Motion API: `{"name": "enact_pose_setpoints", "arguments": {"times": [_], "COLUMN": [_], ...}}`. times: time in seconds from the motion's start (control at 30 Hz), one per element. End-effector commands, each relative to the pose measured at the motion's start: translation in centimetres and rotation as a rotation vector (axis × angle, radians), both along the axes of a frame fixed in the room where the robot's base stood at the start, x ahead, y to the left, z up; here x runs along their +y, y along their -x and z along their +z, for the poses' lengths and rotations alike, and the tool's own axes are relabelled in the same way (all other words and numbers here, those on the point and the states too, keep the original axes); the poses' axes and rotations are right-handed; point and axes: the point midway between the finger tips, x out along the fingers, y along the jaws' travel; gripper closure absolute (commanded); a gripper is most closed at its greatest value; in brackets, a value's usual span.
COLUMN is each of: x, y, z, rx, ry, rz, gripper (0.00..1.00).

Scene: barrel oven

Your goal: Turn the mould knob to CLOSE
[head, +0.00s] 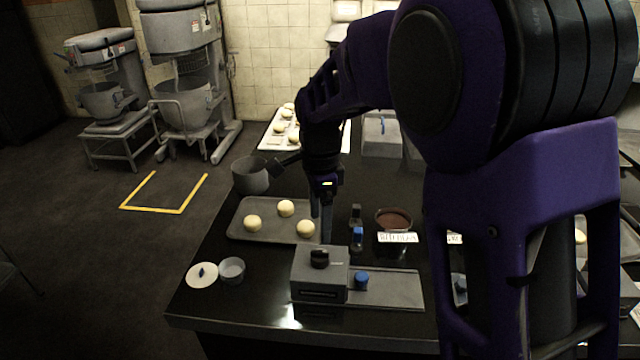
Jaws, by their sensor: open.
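A grey box (305,287) stands near the front of the dark counter, with a black knob (319,258) on its top and a dark slot in its front. A flat grey plate (395,289) extends from its right side and carries a small blue knob-like piece (361,281). No CLOSE marking is readable, and the black knob's setting cannot be told. My gripper (321,222) points down just behind the box, above and beyond the black knob and apart from it. It is open and empty.
A tray (240,232) with several dough balls lies behind left of the box. A pot (250,176), a small cup (231,269), a white lid (202,275), small bottles (357,237) and a dark-filled bowl (393,222) stand around. My arm hides the right side.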

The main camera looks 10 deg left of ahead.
Motion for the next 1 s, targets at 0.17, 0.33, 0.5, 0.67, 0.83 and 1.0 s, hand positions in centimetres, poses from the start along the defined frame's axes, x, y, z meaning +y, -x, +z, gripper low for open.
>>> {"name": "enact_pose_setpoints", "arguments": {"times": [0.17, 0.33, 0.5, 0.67, 0.83, 1.0], "x": [0.0, 0.0, 0.0, 0.0, 0.0, 0.3], "y": [-0.1, -0.1, 0.0, 0.0, 0.0, -0.9], "z": [4.4, 7.0, 8.1, 8.2, 8.2, 9.4], "rx": [-0.005, -0.003, -0.001, 0.000, -0.001, -0.057], "ry": [-0.002, -0.001, 0.000, 0.000, 0.000, -0.008], "rz": [-0.001, -0.001, -0.001, -0.001, -0.001, -0.009], "gripper": [0.18, 0.18, 0.18, 0.18, 0.18, 0.18]}}
